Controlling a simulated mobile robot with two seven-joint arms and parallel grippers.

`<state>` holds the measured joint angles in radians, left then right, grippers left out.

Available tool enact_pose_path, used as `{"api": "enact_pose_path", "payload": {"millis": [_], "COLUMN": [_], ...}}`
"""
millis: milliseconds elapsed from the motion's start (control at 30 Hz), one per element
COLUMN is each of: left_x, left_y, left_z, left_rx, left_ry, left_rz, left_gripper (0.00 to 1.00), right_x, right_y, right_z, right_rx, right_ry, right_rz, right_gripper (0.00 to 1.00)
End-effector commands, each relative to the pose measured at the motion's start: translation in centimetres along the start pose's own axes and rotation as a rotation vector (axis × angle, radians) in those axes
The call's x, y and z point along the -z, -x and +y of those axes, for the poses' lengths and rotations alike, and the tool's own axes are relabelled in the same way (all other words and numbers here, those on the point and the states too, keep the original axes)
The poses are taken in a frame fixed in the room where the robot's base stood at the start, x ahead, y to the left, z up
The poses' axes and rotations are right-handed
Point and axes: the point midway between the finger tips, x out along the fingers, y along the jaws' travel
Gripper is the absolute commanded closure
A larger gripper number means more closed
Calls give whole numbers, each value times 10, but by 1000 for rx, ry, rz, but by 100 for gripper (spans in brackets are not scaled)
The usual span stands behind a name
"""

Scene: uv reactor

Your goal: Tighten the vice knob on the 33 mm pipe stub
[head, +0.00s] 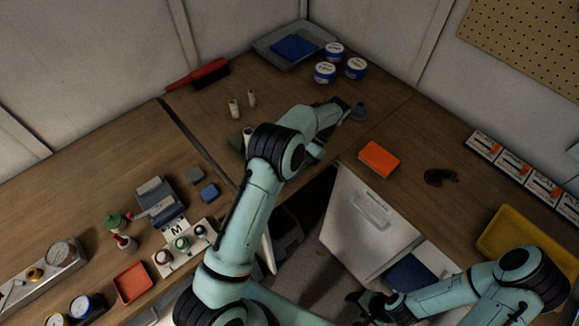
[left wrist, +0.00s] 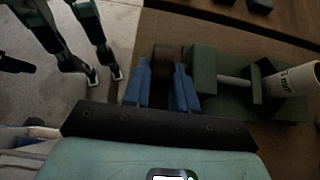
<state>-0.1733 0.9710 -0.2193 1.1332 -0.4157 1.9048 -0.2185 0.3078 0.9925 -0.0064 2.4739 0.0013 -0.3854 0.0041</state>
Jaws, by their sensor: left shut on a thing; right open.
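In the left wrist view the green vice (left wrist: 205,70) lies at the bench edge, with a grey screw rod and a movable jaw. A white pipe stub (left wrist: 296,79) with printed marks sits at its right end. My left gripper (left wrist: 162,85) has its blue fingers on either side of the dark brown vice knob (left wrist: 163,57) and is shut on it. In the head view my left arm hides most of the vice; only a green part (head: 237,143) shows. My right gripper (head: 358,299) is low at the bottom, open and empty, away from the vice.
Two loose pale stubs (head: 234,108) stand behind the vice. An orange box (head: 379,158) lies on the right bench, near an open white drawer cabinet (head: 362,215). Blue-white tins (head: 325,72) stand at the back.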

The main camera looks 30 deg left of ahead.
Motion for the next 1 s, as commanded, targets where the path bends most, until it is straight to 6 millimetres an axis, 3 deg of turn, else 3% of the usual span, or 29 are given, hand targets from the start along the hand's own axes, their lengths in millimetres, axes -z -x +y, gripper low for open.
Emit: {"api": "enact_pose_path", "payload": {"millis": [33,300,767,800,833,1000], "left_x": [2,3,4,4,4,4], "left_y": [-9,-11,-12,-12,-12,-11], "left_z": [0,0,0,0,0,0], "left_rx": [-5,-8,-11,-11,-11,-9], "left_ry": [-1,-2,-2,-2,-2,-2], "left_rz": [-52,-132,-145,-145,-145,-141], "left_gripper": [100,100,100,70,63,63], "right_x": [0,-1,-1,-1,-2,-1], "right_y": [-1,-1,-2,-2,-2,-2], "right_z": [0,1,1,1,1,1], "right_rx": [0,0,0,0,0,0], "right_ry": [0,0,0,0,0,0], "right_rz": [0,0,-1,-1,-1,-1], "right_gripper": [36,36,36,36,36,36]}}
